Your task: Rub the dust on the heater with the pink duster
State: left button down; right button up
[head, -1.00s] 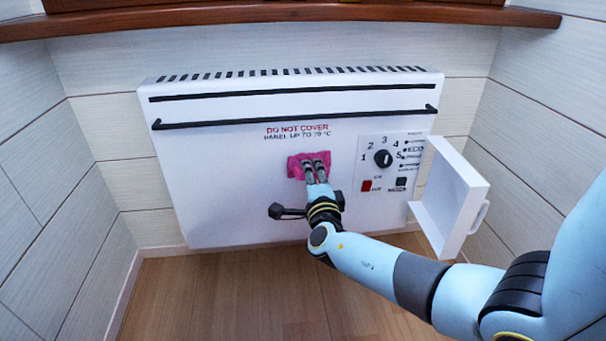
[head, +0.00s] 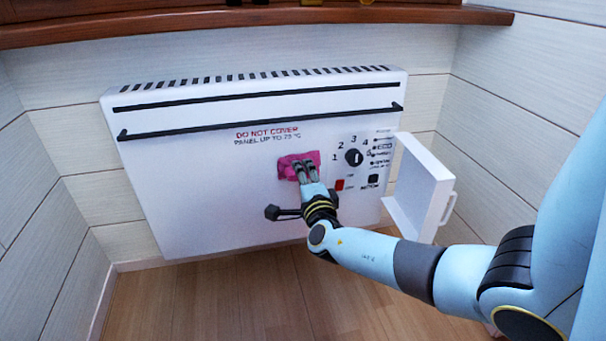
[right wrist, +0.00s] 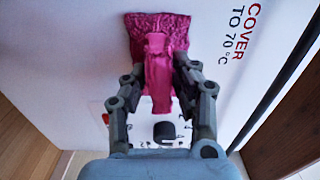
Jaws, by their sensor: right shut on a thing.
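The white heater (head: 195,185) hangs on the wall, with a slotted top and red and black lettering on its front. My right gripper (head: 306,172) is shut on the pink duster (head: 287,163), whose pad lies against the front panel below the lettering, left of the dial. In the right wrist view, the fingers (right wrist: 160,68) pinch the duster's narrow pink grip, and its wrinkled pad (right wrist: 155,24) lies at the panel. I cannot make out any dust on the heater; the duster and gripper hide part of the panel. My left gripper is not in view.
A black rail (head: 260,119) crosses the heater's upper front. Right of the duster are a dial (head: 354,157), switches and an open white cover (head: 425,182) sticking out close to my right arm. A wooden shelf (head: 240,25) runs above. The left panel is clear.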

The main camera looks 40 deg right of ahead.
jog(key=shift+w+a, duration=0.6)
jog(key=shift+a, duration=0.4)
jog(key=shift+w+a, duration=0.55)
jog(key=shift+a, duration=0.5)
jog(key=shift+w+a, duration=0.6)
jog(key=shift+a, duration=0.4)
jog(key=shift+w+a+b, duration=0.35)
jog(key=shift+w+a, duration=0.45)
jog(key=shift+a, duration=0.3)
jog(key=shift+w+a+r, duration=0.1)
jog(key=shift+w+a, duration=0.05)
jog(key=shift+a, duration=0.05)
jog(key=p+v, duration=0.1)
jog(key=v, duration=0.5)
jog(key=shift+p, duration=0.3)
jog(key=v, duration=0.3)
jog(key=shift+p, duration=0.3)
